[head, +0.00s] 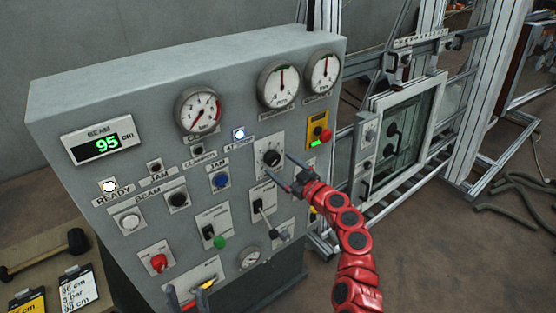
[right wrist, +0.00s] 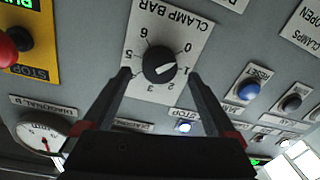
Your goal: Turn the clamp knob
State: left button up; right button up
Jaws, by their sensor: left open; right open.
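The clamp knob (head: 271,158) is a round black dial on a white plate on the grey control panel (head: 110,90). In the right wrist view the knob (right wrist: 159,60) shows upside down under the label CLAMP BAR, its white mark pointing near 1. My right gripper (head: 277,165) is open in front of the knob. In the right wrist view its fingertips (right wrist: 158,75) lie on either side of the knob; I cannot tell whether they touch it. My left gripper (head: 187,292) is open at the panel's lower edge, mostly cut off by the frame.
A yellow plate with a red stop button (head: 325,136) sits right of the knob; a black-handled lever (head: 261,210) is below. Gauges (head: 279,84) line the top. A mallet (head: 45,253) lies at lower left. A metal frame (head: 405,125) stands at right.

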aim_at(273, 159)
jog(key=shift+w+a+r, duration=0.1)
jog(key=shift+w+a, duration=0.2)
jog(key=shift+w, duration=0.1)
jog(key=shift+w+a, duration=0.4)
jog(key=shift+w, duration=0.15)
